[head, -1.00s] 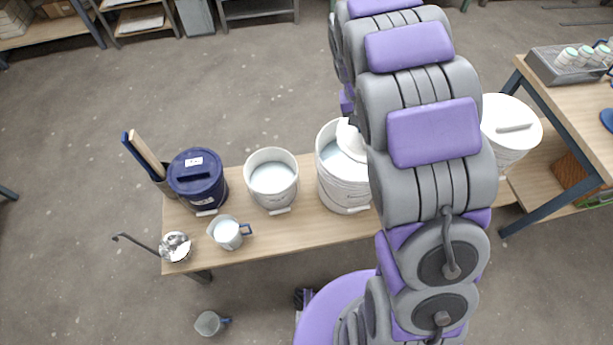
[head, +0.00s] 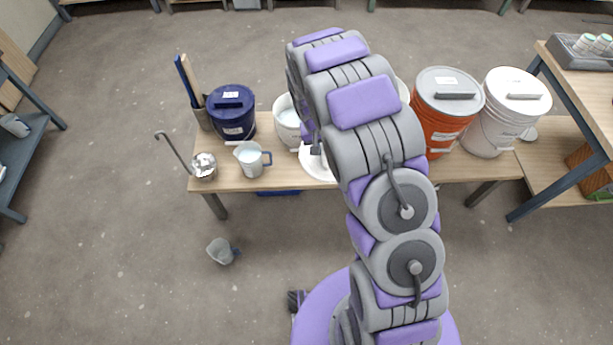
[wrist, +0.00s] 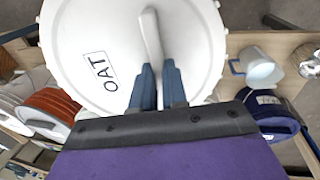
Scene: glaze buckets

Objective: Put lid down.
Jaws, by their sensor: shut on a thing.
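A round white lid (wrist: 85,50) labelled OAT, with a bar handle (wrist: 151,35), fills the upper middle of the wrist view. My gripper (wrist: 158,72) is shut on the handle. In the head view the lid (head: 316,168) shows at the front of the table, partly behind my arm. It is just in front of an open white bucket (head: 287,130) with pale glaze. I cannot tell whether the lid touches the table. Another white bucket rim (head: 403,90) is mostly hidden by my arm.
On the table (head: 225,180) stand a dark blue lidded bucket (head: 232,125), a pitcher (head: 249,163), a ladle (head: 203,167), an orange bucket (head: 440,130) with a grey lid and a white lidded bucket (head: 490,135). A jug (head: 220,250) is on the floor.

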